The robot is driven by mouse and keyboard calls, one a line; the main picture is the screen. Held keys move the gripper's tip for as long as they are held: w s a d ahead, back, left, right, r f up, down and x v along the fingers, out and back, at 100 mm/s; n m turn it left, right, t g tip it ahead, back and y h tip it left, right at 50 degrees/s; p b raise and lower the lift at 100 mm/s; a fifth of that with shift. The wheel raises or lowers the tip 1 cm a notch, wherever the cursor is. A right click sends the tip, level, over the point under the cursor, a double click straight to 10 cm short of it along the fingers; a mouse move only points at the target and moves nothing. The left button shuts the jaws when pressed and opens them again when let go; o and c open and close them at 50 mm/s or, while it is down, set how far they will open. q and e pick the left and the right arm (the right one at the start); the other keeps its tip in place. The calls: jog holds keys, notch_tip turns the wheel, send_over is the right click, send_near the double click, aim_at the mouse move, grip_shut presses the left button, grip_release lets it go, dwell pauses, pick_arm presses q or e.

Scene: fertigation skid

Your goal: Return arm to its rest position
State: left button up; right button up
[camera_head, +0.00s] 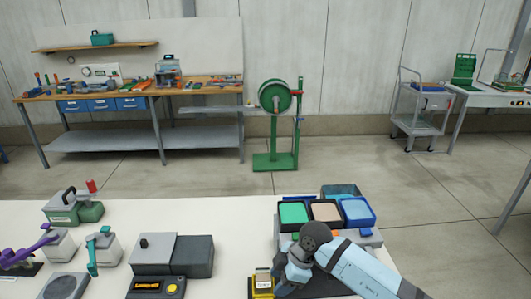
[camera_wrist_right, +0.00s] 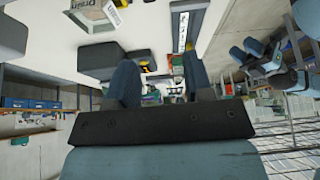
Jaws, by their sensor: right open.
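My right arm (camera_head: 360,268) comes in from the lower right over the white table. Its gripper (camera_head: 284,277) points down and left near the table's front, in front of the coloured bins. In the right wrist view the gripper (camera_wrist_right: 160,82) shows two dark blue fingers standing apart with nothing between them. A small yellow item (camera_head: 262,284) is beside the gripper in the head view; whether they touch I cannot tell. My left gripper is not in view.
A workbench (camera_head: 150,90), a green reel stand (camera_head: 275,125) and a cart (camera_head: 418,108) stand behind across open floor.

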jog(key=s+a+r+t+y+p, duration=0.2)
jog(key=s+a+r+y, duration=0.45)
jog(key=s+y, duration=0.4)
jog(key=d+f+m+t+h+p, duration=0.25)
jog(key=d+m+t+h, duration=0.45)
jog(key=d+m+t, duration=0.7)
jog(key=s+d+f+m+g+h, duration=0.2)
jog(key=s+d+f+g+h, duration=0.2)
jog(key=s+f, duration=0.8)
jog(key=s+d+h, duration=0.1)
jog(key=d+h, duration=0.1)
jog(key=d, duration=0.1)
jog(key=shift+g, duration=0.3)
